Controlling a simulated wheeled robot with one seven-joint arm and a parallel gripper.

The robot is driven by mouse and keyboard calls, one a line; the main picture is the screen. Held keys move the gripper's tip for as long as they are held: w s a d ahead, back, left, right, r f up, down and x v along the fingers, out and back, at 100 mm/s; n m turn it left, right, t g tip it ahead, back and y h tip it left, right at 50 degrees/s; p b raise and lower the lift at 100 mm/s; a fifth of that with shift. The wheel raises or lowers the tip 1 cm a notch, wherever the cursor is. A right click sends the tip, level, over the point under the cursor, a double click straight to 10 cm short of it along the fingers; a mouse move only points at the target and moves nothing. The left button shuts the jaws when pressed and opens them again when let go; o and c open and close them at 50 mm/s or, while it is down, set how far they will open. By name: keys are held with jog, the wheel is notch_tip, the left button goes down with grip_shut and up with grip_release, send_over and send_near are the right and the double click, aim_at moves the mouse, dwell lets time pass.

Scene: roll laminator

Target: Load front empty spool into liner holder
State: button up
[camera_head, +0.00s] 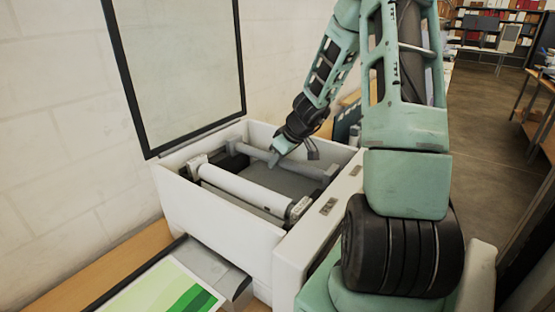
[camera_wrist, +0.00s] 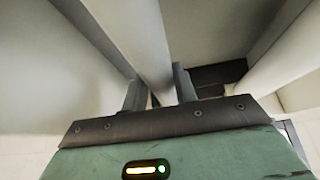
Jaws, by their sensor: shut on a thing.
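The laminator (camera_head: 210,205) is an open white box, and a slim grey spool (camera_head: 255,153) lies crosswise in its rear part. My gripper (camera_head: 278,155) reaches down into the box at this spool. In the wrist view, the two fingers of my gripper (camera_wrist: 159,92) are on either side of a bare pale tube, which appears to be the same spool (camera_wrist: 143,38), and are shut on it. A thicker white roll (camera_head: 245,188) lies in front, between end mounts. I cannot tell which mounts form the liner holder, or whether the spool's ends are seated.
The raised black-framed lid (camera_head: 180,70) stands at the back left. The box walls surround the gripper closely. A tray with a green print (camera_head: 175,290) is at the front left. Another pale cylinder (camera_wrist: 285,65) runs along the right of the wrist view.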

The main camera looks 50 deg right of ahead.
jog(key=shift+f+b, duration=0.3)
jog(key=shift+b, duration=0.2)
jog(key=o, duration=1)
jog(key=shift+r, duration=0.1)
jog(key=shift+o, duration=0.2)
jog(key=shift+r+p, duration=0.5)
jog(key=shift+p, duration=0.25)
jog(key=b+v, duration=0.3)
jog(key=v, duration=0.8)
jog(key=shift+s+r, duration=0.25)
